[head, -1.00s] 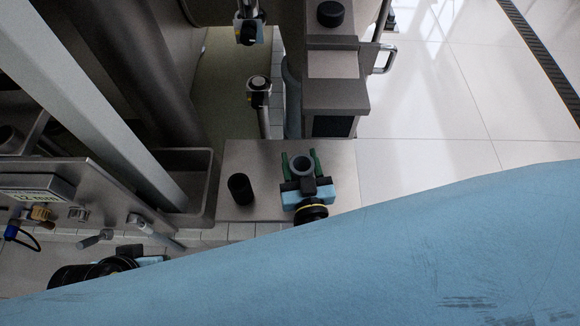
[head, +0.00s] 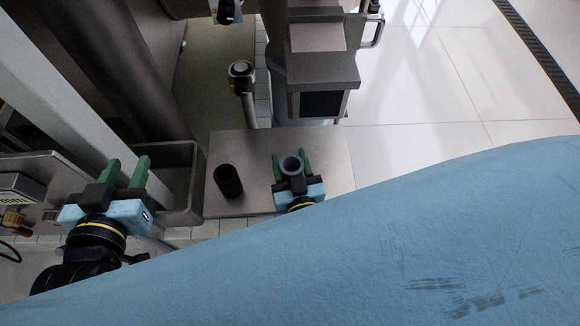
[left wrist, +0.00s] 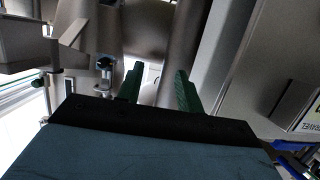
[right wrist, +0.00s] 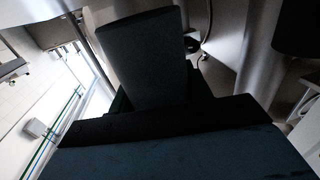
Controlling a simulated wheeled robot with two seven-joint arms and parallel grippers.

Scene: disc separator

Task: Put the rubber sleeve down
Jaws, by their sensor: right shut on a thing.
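The rubber sleeve is a dark grey hollow tube (head: 291,165), its open end facing up. My right gripper (head: 291,169) is shut on it, with a green finger on each side, over the front right part of a metal bench top. The sleeve fills the middle of the right wrist view (right wrist: 142,60). I cannot tell whether its bottom touches the bench. My left gripper (head: 124,173) is open and empty at the left, in front of a metal basin. Its parted green fingers also show in the left wrist view (left wrist: 158,90).
A black cylinder (head: 228,182) stands on the metal bench top (head: 257,150), left of the held sleeve. The basin (head: 178,205) adjoins the bench's left side. A metal housing (head: 322,85) and an upright rod fitting (head: 242,78) stand behind. Bare bench top lies between cylinder and sleeve.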

